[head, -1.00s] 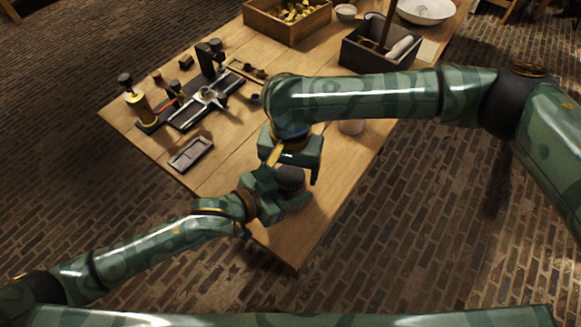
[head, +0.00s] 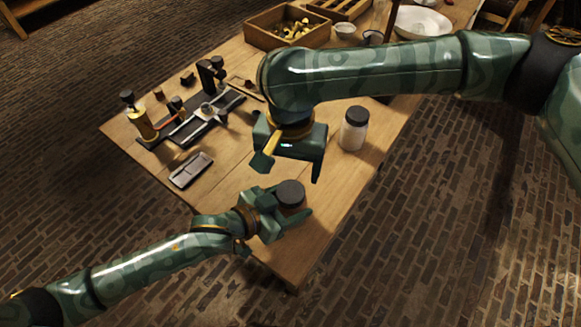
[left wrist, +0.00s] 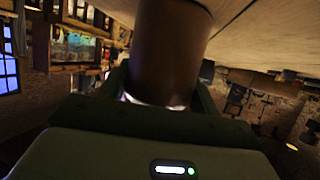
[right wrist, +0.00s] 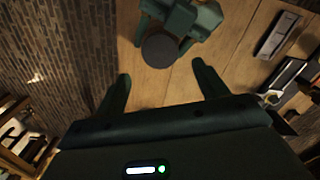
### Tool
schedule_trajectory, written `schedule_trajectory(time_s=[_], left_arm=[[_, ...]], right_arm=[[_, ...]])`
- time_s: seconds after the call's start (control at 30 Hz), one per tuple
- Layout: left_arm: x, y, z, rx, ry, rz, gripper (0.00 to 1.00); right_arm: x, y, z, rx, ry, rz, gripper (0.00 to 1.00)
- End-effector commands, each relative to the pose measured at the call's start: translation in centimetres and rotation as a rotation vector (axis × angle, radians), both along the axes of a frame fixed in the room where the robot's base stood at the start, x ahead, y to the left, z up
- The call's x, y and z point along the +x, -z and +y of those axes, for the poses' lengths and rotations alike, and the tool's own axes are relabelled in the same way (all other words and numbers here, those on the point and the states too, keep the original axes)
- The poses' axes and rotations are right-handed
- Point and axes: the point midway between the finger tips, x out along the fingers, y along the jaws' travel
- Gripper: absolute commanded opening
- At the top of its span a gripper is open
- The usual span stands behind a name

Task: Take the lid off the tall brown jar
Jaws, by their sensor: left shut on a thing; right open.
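The brown jar (head: 291,211) stands near the front corner of the table, with its dark round lid (head: 290,192) on top. My left gripper (head: 287,206) is shut around the jar's side. The left wrist view shows the brown jar body (left wrist: 168,50) between the fingers. My right gripper (head: 289,172) is open and empty, above and slightly behind the jar in the head view. In the right wrist view, the lid (right wrist: 160,49) lies just beyond the gap between my right fingertips (right wrist: 160,74), apart from them.
A pale jar with a dark lid (head: 353,130) stands right of my right gripper. A wooden crate (head: 262,39) is at the back. The table's front corner is close to the brown jar.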

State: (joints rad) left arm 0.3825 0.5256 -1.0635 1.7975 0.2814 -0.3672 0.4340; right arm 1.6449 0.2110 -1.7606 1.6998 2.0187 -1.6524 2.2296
Motion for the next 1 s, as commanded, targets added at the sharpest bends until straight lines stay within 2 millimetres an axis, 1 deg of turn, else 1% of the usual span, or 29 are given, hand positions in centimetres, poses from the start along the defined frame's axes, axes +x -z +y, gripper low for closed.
schedule_trajectory(time_s=[0.2, 0.3, 0.4, 0.53, 0.77, 0.87, 0.9, 0.93, 1.0], left_arm=[[0.0, 0.0, 0.0, -0.001, 0.000, -0.001, 0.00], [0.0, 0.0, 0.0, -0.001, 0.000, -0.001, 0.00], [0.0, 0.0, 0.0, -0.001, 0.000, -0.001, 0.00], [0.0, 0.0, 0.0, -0.001, 0.000, -0.001, 0.00], [0.0, 0.0, 0.0, -0.001, 0.000, -0.001, 0.00], [0.0, 0.0, 0.0, -0.001, 0.000, -0.001, 0.00], [0.0, 0.0, 0.0, -0.001, 0.000, -0.001, 0.00], [0.0, 0.0, 0.0, -0.001, 0.000, -0.001, 0.00], [0.0, 0.0, 0.0, -0.001, 0.000, -0.001, 0.00]], right_arm=[[-0.1, 3.8, 0.0, 0.000, 0.000, 0.004, 0.72], [-0.1, 5.3, 0.0, -0.001, 0.000, 0.002, 0.72], [-0.1, 6.4, 0.0, -0.001, -0.001, 0.001, 0.72], [-0.1, 7.1, 0.0, -0.001, -0.001, 0.000, 0.72], [0.0, 7.1, 0.0, 0.000, -0.001, -0.001, 0.72], [0.0, 7.1, 0.0, 0.000, -0.001, -0.001, 0.47], [0.0, 7.1, 0.0, 0.000, -0.001, -0.001, 0.36], [0.0, 7.1, 0.0, 0.000, -0.001, -0.001, 0.28], [0.0, 7.1, 0.0, 0.000, -0.001, -0.001, 0.26]])
